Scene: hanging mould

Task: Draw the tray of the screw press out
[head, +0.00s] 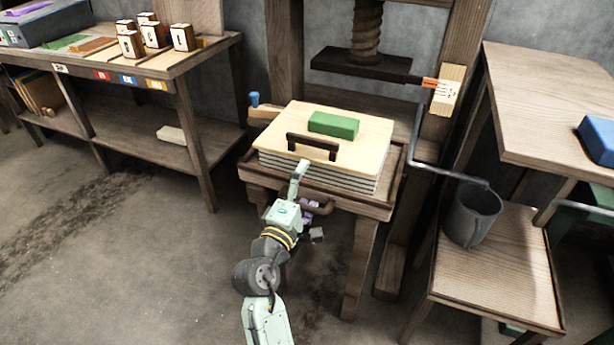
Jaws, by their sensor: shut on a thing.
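The screw press has a thick wooden screw (366,25) and a dark pressing plate (365,66) raised above the stack. The wooden tray (372,206) sits at the front of the press bed. It bears a stack of pale layers (330,184) under a light board (370,135). A dark handle (312,145) and a green block (333,124) are on the board. The tray's brown curved handle (326,208) juts from its front. My gripper (311,208) is at this handle and shut on it; my wrist partly hides the grip.
A grey bucket (472,214) stands on a low bench at right, near a bent metal pipe (430,166). A blue block (598,138) lies on the right table. Floor at front left is clear.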

